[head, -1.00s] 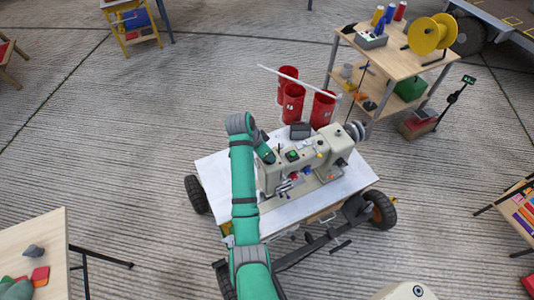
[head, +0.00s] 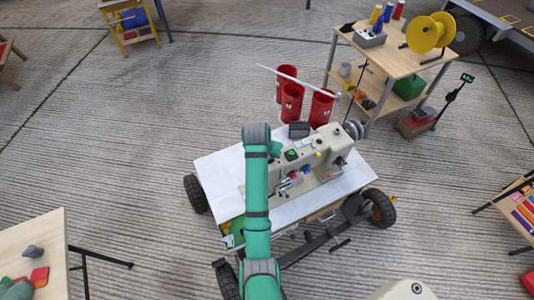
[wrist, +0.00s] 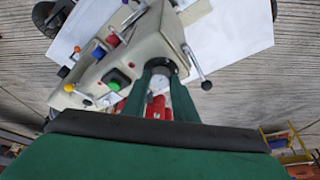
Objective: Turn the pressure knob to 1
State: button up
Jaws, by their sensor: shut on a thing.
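The beige sewing machine (head: 325,158) stands on a white-topped wheeled cart (head: 215,170). In the wrist view its body (wrist: 140,45) fills the upper middle. My gripper (wrist: 160,95) has its two green fingers on either side of a round, pale-faced knob (wrist: 158,82) with a dark ring, at the machine's end. The fingers are shut on this knob, which appears to be the pressure knob. Its markings are too small to read. In the head view my arm hides the fingers and this knob.
Near the knob are a green button (wrist: 118,80), a red knob (wrist: 113,40) and a ball-ended lever (wrist: 205,85). Red bins (head: 290,100) stand behind the cart. A wooden shelf table (head: 395,60) is at the back right. Open floor lies left.

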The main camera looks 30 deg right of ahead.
dwell(0.4)
jog(key=o, duration=1)
jog(key=shift+o, duration=0.2)
jog(key=v, duration=1)
jog(key=shift+r, duration=0.4)
jog(key=shift+s+a, duration=0.1)
